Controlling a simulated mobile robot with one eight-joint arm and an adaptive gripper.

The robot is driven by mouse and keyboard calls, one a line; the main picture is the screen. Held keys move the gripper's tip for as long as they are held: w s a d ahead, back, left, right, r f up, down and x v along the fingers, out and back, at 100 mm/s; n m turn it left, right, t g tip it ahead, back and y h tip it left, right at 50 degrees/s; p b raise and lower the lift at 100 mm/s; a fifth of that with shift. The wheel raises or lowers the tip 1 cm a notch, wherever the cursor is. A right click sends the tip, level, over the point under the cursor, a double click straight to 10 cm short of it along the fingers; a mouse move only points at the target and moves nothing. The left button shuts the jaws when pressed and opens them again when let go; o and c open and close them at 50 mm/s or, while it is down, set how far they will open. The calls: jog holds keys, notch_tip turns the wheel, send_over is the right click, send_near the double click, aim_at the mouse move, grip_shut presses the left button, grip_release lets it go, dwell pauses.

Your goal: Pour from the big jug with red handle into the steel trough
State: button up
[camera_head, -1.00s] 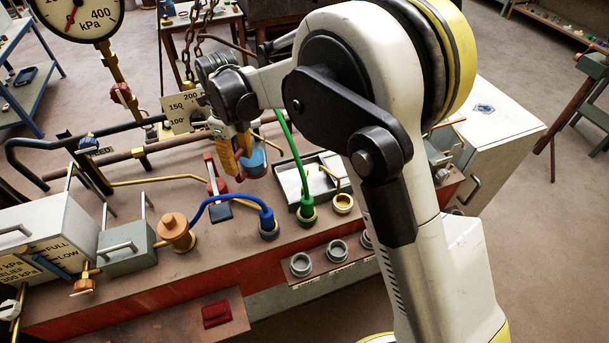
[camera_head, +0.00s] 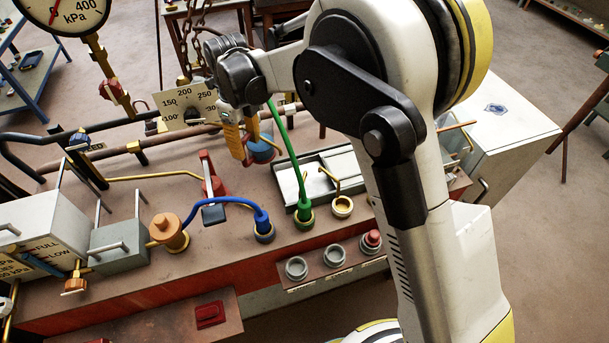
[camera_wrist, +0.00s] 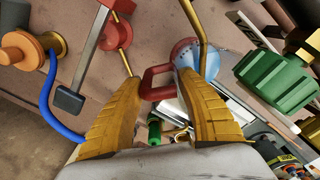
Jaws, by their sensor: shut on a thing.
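The big jug (camera_head: 262,150) is blue and small in the head view, partly hidden behind my fingers. Its red handle (camera_wrist: 158,82) lies between my yellow fingers in the wrist view, and the pale blue jug body (camera_wrist: 187,52) is just beyond. My gripper (camera_head: 240,148) is shut on the red handle and holds the jug over the far part of the bench. The steel trough (camera_head: 291,190) is a shallow, dark-rimmed tray with a bright inside, to the right of and nearer than the jug. Any liquid cannot be made out.
A bent brass pipe (camera_head: 331,178) stands at the trough. A red lever (camera_head: 208,172) and a blue hose (camera_head: 228,199) are to the left. A dial plate (camera_head: 185,103) is behind my gripper.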

jog(key=shift+d, duration=0.1)
jog(key=shift+s+d+f+t+y+b, duration=0.15)
jog(key=shift+s+d+t+y+b, duration=0.45)
jog(key=shift+y, duration=0.65)
jog(key=shift+s+d+f+t+y+b, duration=0.15)
jog(key=shift+s+d+t+y+b, duration=0.2)
jog(key=shift+d+t+y+b, duration=0.6)
jog(key=shift+s+d+f+t+y+b, duration=0.2)
jog(key=shift+s+d+t+y, duration=0.3)
jog(key=shift+d+y, duration=0.75)
jog(key=shift+a+r+t+y, duration=0.15)
jog(key=shift+r+t+y, duration=0.1)
jog(key=shift+y, duration=0.2)
jog(key=shift+f+b, duration=0.4)
jog(key=shift+b, duration=0.3)
jog(key=shift+f+t+y+b, duration=0.4)
jog(key=shift+f+y+b, duration=0.45)
jog(key=shift+b, duration=0.6)
jog(key=shift+s+d+f+t+y+b, duration=0.2)
jog(key=shift+f+t+y+b, duration=0.4)
jog(key=shift+b, duration=0.85)
jog(key=shift+s+d+f+t+y+b, duration=0.1)
jog(key=shift+d+f+t+y+b, duration=0.1)
jog(key=shift+y+b, duration=0.95)
